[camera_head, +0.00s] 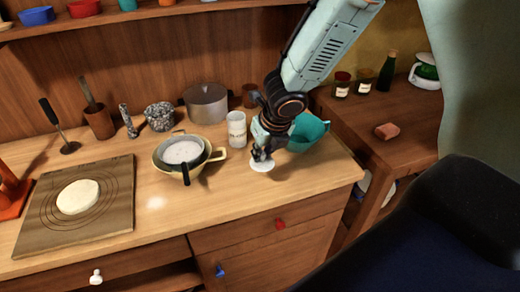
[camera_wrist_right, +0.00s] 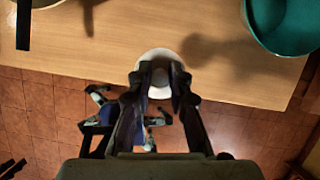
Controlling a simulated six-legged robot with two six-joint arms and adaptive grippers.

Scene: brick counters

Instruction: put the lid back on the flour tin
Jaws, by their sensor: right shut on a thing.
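My right gripper (camera_head: 263,153) is shut on a small white round lid (camera_head: 262,167), near the front edge of the wooden counter. The lid also shows in the right wrist view (camera_wrist_right: 158,54), partly hidden by the fingers (camera_wrist_right: 159,80). It is low over or on the counter; I cannot tell if it touches. The pale cylindrical tin (camera_head: 237,129), which looks like the flour tin, stands upright behind and to the left of the gripper. Its top looks pale and I cannot make out its inside. My left gripper is not in view.
A sieve (camera_head: 182,152) with white powder rests on a yellowish bowl left of the tin. A teal bowl (camera_head: 308,132) is close behind and right of my gripper. A dough board (camera_head: 100,222) lies at left. Counter (camera_head: 215,205) in front is clear.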

